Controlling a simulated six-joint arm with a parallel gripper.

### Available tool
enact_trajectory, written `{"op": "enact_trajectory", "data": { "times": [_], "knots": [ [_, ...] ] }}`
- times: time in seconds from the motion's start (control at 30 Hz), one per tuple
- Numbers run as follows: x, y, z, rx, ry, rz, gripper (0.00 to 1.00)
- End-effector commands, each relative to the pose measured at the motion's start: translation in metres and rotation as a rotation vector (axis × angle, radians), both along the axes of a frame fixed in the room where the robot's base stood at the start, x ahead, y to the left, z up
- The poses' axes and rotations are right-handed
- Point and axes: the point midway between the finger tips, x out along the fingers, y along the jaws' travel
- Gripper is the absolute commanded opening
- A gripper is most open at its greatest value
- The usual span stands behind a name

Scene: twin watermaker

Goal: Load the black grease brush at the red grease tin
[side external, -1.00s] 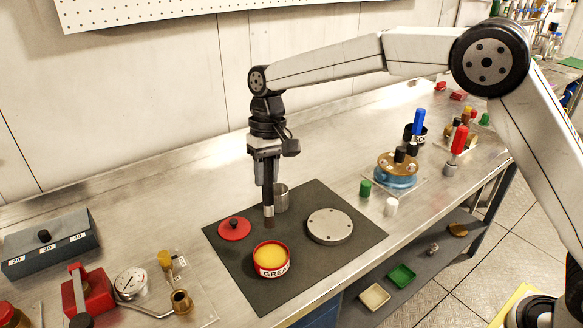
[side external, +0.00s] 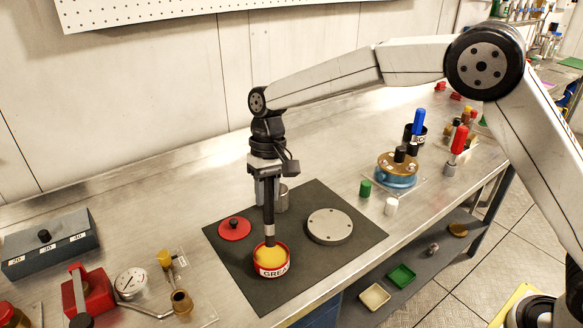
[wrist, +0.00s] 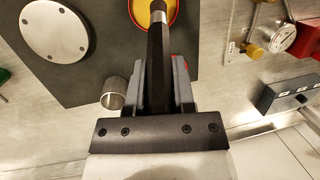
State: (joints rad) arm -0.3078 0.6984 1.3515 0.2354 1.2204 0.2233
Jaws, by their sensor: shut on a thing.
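My gripper (side external: 268,188) is shut on the black grease brush (side external: 268,220), which hangs upright below it. The brush's lower end is at the yellow grease inside the red grease tin (side external: 272,272); I cannot tell how deep it reaches. The tin stands open on the dark mat (side external: 320,260). The red lid (side external: 234,229) lies on the mat to the left of the tin. In the wrist view my gripper (wrist: 160,75) holds the brush (wrist: 156,60), and the tin (wrist: 142,12) is partly cut off at the top edge.
A grey metal disc (side external: 330,226) lies on the mat right of the tin. A metal cup (side external: 281,198) stands close behind the brush. A green cap (side external: 366,187) and a white cap (side external: 391,206) stand right of the mat. A gauge (side external: 131,283) lies at the left.

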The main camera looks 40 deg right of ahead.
Motion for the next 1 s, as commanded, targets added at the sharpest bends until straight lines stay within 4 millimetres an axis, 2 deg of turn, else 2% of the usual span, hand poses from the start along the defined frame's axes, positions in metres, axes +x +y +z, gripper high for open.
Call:
{"op": "enact_trajectory", "data": {
  "times": [0.2,0.4,1.0],
  "knots": [
    [0.000,0.000,-0.017,0.000,0.001,0.000,0.00],
    [0.000,0.000,-0.025,0.000,0.001,0.001,0.00],
    [0.000,0.000,-0.027,0.000,0.000,0.001,0.00]
  ]
}}
